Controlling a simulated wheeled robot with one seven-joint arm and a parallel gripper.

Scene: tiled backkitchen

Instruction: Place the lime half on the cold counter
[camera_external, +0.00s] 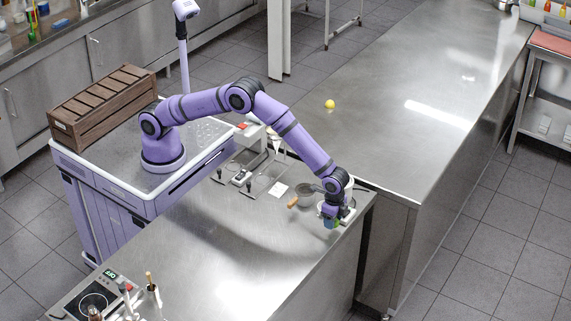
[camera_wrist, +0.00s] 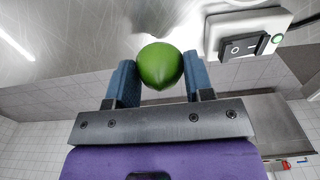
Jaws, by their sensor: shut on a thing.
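The green lime half (camera_wrist: 160,66) sits between the two blue fingers of my gripper (camera_wrist: 161,72) in the wrist view, its rounded green skin towards the camera. My gripper (camera_external: 332,222) is shut on it. In the external view the gripper points down near the right end of the near steel counter (camera_external: 225,255), and the lime half is barely visible at its tip. I cannot tell whether it touches the surface. A second long steel counter (camera_external: 400,140) stands behind to the right. Neither is visibly marked as the cold counter.
A yellow fruit (camera_external: 329,104) lies on the far counter. A small pan with a wooden handle (camera_external: 293,203) is close left of my gripper. A white device with a black switch (camera_wrist: 250,42) is at upper right in the wrist view. A scale (camera_external: 93,301) stands at the front left.

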